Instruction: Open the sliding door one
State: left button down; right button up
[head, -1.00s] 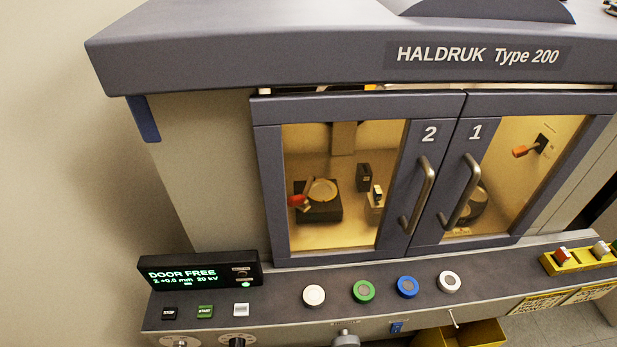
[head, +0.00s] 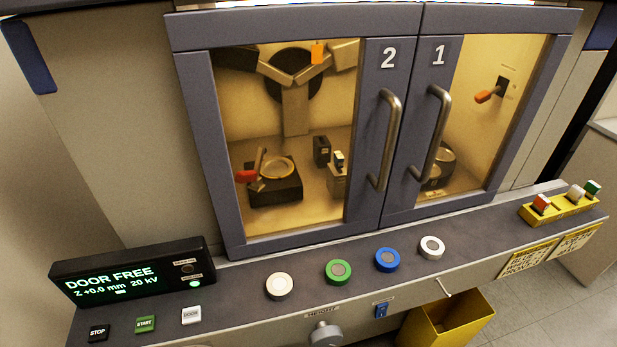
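Sliding door 1 (head: 406,192) is the right-hand grey framed glass door, with the numeral 1 near its upper left corner. Its curved metal handle (head: 436,134) stands upright along its left edge. Door 2 (head: 194,128) is to the left, with its own handle (head: 388,140) on its right edge. The two doors meet edge to edge, with no gap seen between them. Neither of my grippers is in view.
A display (head: 130,274) reads DOOR FREE, with STOP, START and DOOR buttons below it. Several round knobs, including a green one (head: 338,271), line the ledge. A yellow block with switches (head: 560,207) sits at the right end. A yellow bin (head: 447,317) stands below.

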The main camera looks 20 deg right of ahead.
aim_at(443, 25)
jog(key=z, duration=1.55)
